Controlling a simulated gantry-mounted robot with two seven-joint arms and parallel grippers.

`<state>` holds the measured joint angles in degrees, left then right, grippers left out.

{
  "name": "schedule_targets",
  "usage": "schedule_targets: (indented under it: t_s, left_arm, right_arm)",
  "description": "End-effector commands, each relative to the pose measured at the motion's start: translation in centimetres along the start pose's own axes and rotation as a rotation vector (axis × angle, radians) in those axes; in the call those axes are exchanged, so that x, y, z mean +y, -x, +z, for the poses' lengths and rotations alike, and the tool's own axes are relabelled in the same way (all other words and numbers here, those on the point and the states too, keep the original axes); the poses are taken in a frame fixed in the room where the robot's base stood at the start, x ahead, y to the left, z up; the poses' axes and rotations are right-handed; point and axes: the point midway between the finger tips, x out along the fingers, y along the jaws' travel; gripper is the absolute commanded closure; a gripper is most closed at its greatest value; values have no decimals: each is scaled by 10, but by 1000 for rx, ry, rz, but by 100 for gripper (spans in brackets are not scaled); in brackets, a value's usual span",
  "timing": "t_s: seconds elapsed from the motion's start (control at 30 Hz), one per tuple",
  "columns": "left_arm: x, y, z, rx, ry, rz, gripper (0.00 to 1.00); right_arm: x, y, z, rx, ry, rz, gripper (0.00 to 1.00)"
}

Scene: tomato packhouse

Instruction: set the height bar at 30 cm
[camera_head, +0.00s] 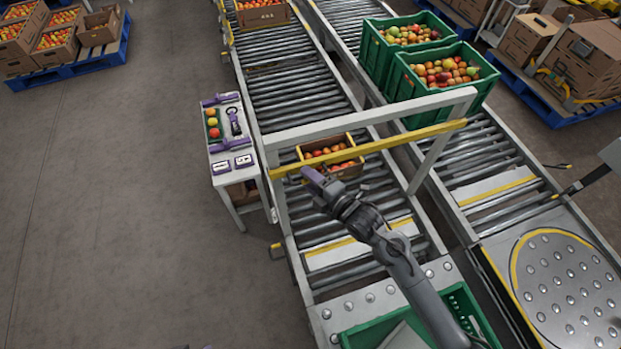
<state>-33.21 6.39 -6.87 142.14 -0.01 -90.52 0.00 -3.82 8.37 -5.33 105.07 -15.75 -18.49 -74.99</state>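The yellow height bar (385,146) spans the left roller conveyor, just below the grey crosspiece of a portal frame (370,118). It looks roughly parallel to that crosspiece. I cannot read any height scale on the posts. My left gripper is not in view.
Green crates (447,97) of tomatoes sit on the right conveyor. An empty-looking green crate (462,302) is near the bottom.

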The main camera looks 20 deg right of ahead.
Motion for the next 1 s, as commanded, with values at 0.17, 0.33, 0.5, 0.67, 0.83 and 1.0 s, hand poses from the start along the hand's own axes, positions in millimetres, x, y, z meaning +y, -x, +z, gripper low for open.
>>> schedule_targets:
  t_s: [0.17, 0.33, 0.5, 0.67, 0.83, 1.0]
  left_arm:
    - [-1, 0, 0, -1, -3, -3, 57]
    - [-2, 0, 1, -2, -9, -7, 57]
    - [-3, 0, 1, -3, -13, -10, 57]
    - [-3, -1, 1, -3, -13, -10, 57]
    - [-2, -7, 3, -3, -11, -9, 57]
    - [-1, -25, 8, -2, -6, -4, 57]
  right_arm:
    - [0, 0, 0, 0, 0, 0, 68]
    - [0, 0, 0, 0, 0, 0, 94]
    - [0, 0, 0, 0, 0, 0, 100]
    - [0, 0, 0, 0, 0, 0, 100]
    - [-10, -1, 1, -1, 1, -2, 100]
    - [-43, -7, 4, 0, 2, -6, 100]
